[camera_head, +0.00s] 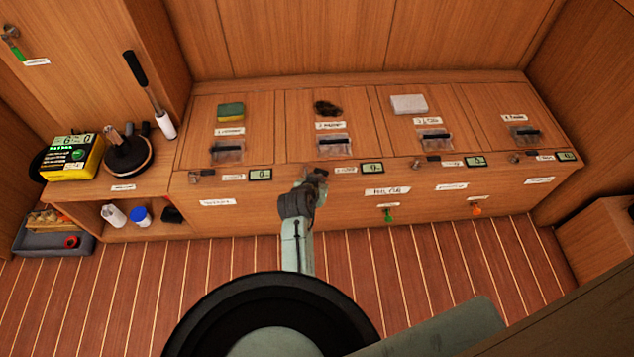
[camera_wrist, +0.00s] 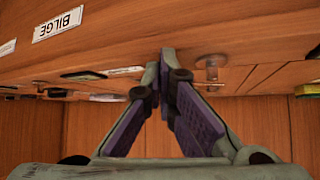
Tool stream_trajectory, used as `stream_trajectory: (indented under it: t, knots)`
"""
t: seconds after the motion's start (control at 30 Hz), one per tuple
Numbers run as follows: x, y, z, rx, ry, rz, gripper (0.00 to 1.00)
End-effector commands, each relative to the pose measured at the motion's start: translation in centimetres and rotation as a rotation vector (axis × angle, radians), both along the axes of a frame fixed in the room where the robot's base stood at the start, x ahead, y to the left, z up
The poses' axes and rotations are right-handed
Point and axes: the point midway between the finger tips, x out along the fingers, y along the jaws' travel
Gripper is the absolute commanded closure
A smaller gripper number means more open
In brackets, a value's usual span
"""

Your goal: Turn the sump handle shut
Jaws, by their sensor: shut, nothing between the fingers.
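My gripper (camera_head: 318,173) is at the bench's front edge, left of the middle, with its fingers together and nothing between them. In the wrist view the closed fingertips (camera_wrist: 166,54) point up towards the wood of the bench. A small metal fitting (camera_wrist: 210,70) shows right of the fingertips there, apart from them. In the head view small metal fittings sit along the bench edge, one at the left (camera_head: 194,177) and one towards the right (camera_head: 415,163). A green handle (camera_head: 389,215) and an orange handle (camera_head: 476,209) are on the bench front. I cannot read which is the sump handle.
A label reading BILGE (camera_wrist: 57,23) shows in the wrist view. Small displays, such as one at the left (camera_head: 260,174), line the bench edge. A sponge (camera_head: 231,111) and a dark coil (camera_head: 326,108) lie on the bench top (camera_head: 275,125). The striped floor is clear in front.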

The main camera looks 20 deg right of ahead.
Motion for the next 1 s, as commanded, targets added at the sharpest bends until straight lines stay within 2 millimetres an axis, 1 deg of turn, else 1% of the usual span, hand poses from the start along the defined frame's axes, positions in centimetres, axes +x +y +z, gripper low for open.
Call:
stream_trajectory:
  t: [0.17, 0.4, 0.7, 1.0]
  knots:
    - [0.0, -0.5, 0.2, 0.001, 0.0, 0.041, 1.0]
    - [0.4, -1.4, 0.2, 0.0, 0.0, 0.156, 1.0]
    - [1.0, -2.6, 0.0, -0.001, 0.001, 0.151, 1.0]
    - [1.4, -3.1, -0.1, 0.0, 0.001, 0.151, 1.0]
